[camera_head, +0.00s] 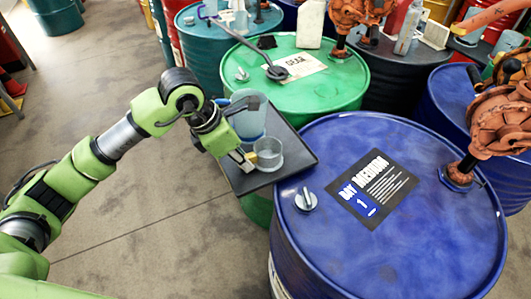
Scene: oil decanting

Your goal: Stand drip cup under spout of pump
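A small clear cup (269,153), which looks like the drip cup, stands on a dark tray (293,172) beside the blue drum. My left gripper (250,160) is at the cup's left side, with its fingertips at the cup wall. Whether they are closed on it I cannot tell. My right gripper is not in view.
A larger clear jug (247,118) stands on the tray just behind the small cup. A grey bung (306,200) and a label (372,188) are on the blue drum's top. A green drum (330,92) stands behind. Bare floor lies at left.

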